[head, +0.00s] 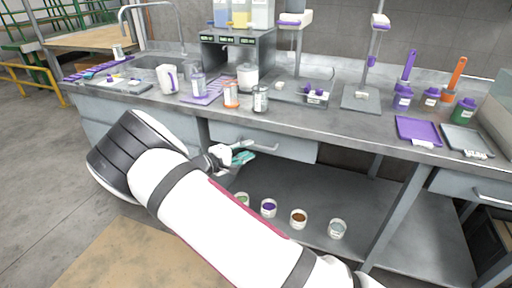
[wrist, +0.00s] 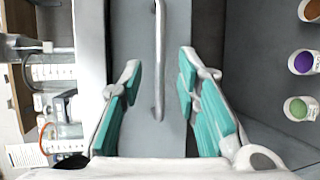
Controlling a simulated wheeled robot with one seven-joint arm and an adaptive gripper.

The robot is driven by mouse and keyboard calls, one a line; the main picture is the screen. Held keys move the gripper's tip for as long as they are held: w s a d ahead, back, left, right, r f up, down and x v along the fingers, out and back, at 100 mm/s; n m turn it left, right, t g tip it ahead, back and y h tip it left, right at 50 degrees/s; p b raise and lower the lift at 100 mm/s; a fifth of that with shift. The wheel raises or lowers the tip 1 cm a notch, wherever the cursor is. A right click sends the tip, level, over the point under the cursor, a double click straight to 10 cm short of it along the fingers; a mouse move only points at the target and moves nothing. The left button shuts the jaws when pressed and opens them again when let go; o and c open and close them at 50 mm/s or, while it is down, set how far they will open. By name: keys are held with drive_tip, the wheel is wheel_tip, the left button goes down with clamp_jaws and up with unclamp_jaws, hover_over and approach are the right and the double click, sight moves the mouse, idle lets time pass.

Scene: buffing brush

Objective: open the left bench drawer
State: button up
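The left bench drawer (head: 295,149) is a grey front under the worktop, and it looks shut. Its bar handle (wrist: 159,45) runs upright in the wrist view, with its lower end between my fingers. The grey drawer front (wrist: 135,35) lies behind it. My gripper (head: 242,152) is in front of the drawer in the head view, its teal fingers partly hiding the handle. In the wrist view my gripper (wrist: 160,78) is open and empty, one finger on each side of the handle. I see no finger touching it.
The bench top (head: 330,122) above carries bottles, jars and trays. A lower shelf (head: 330,195) holds several small cups, including a purple one (head: 268,207). Another drawer (head: 472,187) is at right. Open floor (head: 40,190) lies to the left.

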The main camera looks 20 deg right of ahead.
sight(255, 146)
drive_tip(key=shift+x, duration=2.65)
clamp_jaws()
